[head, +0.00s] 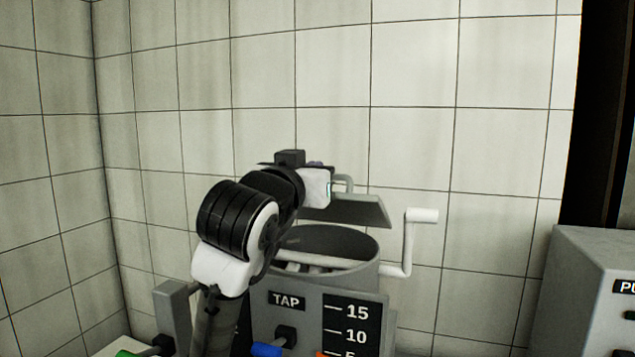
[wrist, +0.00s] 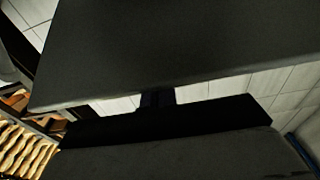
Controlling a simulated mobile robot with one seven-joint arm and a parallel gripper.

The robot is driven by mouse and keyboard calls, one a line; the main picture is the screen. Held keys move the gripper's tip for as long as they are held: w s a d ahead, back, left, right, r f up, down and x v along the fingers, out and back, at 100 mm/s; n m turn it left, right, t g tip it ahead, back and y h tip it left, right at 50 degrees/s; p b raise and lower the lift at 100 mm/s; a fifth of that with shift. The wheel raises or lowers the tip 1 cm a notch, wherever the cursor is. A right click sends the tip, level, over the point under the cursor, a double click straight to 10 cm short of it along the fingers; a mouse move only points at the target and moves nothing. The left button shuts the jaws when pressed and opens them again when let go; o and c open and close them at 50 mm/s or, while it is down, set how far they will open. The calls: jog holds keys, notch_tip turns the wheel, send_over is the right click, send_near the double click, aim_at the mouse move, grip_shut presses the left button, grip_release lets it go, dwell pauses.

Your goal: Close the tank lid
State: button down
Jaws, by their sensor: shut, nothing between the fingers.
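The tank (head: 385,275) stands in the head view with its round mouth open at the top. Its grey lid (head: 360,212) is raised and tilted above the back of the mouth, with a grey handle (head: 347,182) on it. My gripper's white hand is at the lid's left part in the head view; its fingers are hidden there. In the wrist view my gripper (wrist: 157,97) is shut and empty, its tip close to the edge of a broad dark grey panel, apparently the lid (wrist: 190,45). I cannot tell whether they touch.
A white crank (head: 409,240) sticks out at the tank's right. A blue-handled tap (head: 267,349) and a level scale (head: 350,325) are on its front. A grey cabinet (head: 585,290) stands at the right. A tiled wall is close behind. Shelves with yellowish items (wrist: 22,150) show in the wrist view.

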jog(key=s+a+f+t+b, duration=0.1)
jog(key=s+f+t+b, duration=0.1)
jog(key=f+b, duration=0.4)
jog(key=shift+s+f+h, duration=0.4)
jog(key=shift+s+f, duration=0.15)
jog(key=shift+s, duration=0.2)
